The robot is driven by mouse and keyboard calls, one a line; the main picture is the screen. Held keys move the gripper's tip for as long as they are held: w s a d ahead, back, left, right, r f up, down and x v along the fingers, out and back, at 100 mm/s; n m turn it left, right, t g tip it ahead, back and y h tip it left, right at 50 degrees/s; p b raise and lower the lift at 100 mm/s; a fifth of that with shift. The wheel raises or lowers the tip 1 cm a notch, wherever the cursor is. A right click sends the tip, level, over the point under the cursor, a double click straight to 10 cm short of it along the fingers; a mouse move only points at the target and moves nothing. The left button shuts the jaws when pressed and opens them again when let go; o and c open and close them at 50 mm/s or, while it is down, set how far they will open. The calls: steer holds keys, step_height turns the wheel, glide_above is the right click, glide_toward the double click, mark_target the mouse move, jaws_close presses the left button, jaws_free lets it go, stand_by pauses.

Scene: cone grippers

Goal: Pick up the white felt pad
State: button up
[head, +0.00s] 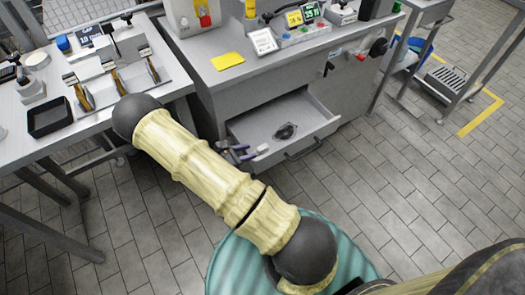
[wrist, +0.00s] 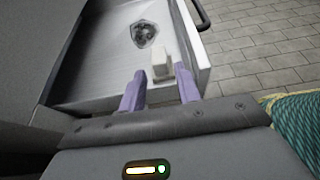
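The white felt pad (wrist: 161,64) is a small pale block in the open drawer (wrist: 103,62), close to the drawer's front wall. In the head view the pad (head: 262,149) shows just right of my gripper (head: 238,153). In the wrist view my gripper (wrist: 160,74) has its two purple fingers apart. The pad appears in the gap between the fingertips, nearer the right finger. I cannot tell whether either finger touches it. The pad's lower part is not clearly visible.
A dark, irregular object (head: 285,131) lies in the drawer beyond the pad. The drawer (head: 312,116) juts from the grey cabinet (head: 222,92), and its walls and handle (head: 304,150) bound the space. A table (head: 62,88) with tools and a black tray (head: 50,117) stands left.

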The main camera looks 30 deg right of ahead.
mark_target(260, 149)
steer(key=x, duration=0.5)
steer(key=shift+w+d+b, duration=0.1)
steer(key=shift+w+b, duration=0.05)
steer(key=shift+b, duration=0.25)
jaws_close()
